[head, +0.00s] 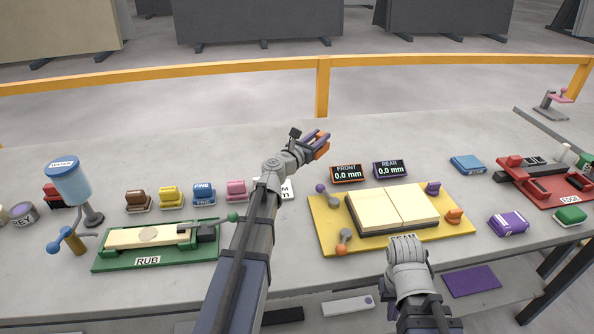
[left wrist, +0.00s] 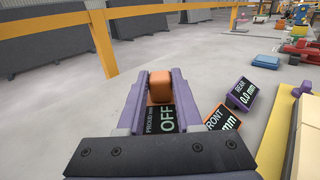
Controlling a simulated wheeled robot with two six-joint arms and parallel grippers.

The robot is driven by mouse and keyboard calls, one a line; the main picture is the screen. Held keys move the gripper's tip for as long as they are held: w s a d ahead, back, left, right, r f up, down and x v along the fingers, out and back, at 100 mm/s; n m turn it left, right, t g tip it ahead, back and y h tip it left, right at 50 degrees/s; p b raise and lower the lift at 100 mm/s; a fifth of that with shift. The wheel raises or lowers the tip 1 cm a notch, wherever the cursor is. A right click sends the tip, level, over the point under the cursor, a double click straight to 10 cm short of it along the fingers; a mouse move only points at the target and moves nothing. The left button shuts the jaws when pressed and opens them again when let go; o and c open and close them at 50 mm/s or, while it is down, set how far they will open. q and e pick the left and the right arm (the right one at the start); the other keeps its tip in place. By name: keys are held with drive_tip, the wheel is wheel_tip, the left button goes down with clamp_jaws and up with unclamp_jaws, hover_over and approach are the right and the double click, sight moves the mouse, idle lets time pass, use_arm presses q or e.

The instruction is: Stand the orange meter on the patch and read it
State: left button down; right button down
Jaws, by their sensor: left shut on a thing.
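My left gripper (head: 318,141) is shut on the orange meter (head: 322,150), held up over the back of the bench. In the left wrist view the meter (left wrist: 160,83) sits between the purple fingers; its black display reads "OFF" under "PROUD mm". A round, slightly darker patch (head: 148,234) shows on the cream slab (head: 120,238) in the green RUB fixture (head: 105,262), at the left, well apart from the meter. My right gripper (head: 405,249) is low at the front of the yellow SEAM board (head: 325,228); its fingers cannot be made out.
FRONT (head: 347,173) and REAR (head: 390,169) displays read 0.0 mm. Several coloured blocks, such as a brown one (head: 138,199), stand behind the RUB fixture. A red EDGE fixture (head: 540,185) is right. A yellow rail (head: 220,72) runs behind the bench.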

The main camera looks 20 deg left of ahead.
use_arm(q)
wheel_tip(320, 180, down, 9)
drive_tip(key=b, duration=0.8)
drive_tip(key=shift+r, duration=0.1)
drive_tip(key=c, duration=1)
unclamp_jaws()
drive_tip(key=shift+f, duration=0.25)
drive_tip(key=shift+c, duration=0.2)
drive_tip(key=o, duration=0.5)
drive_tip(key=shift+r, duration=0.1)
drive_tip(key=shift+c, duration=0.2)
drive_tip(key=shift+r, duration=0.1)
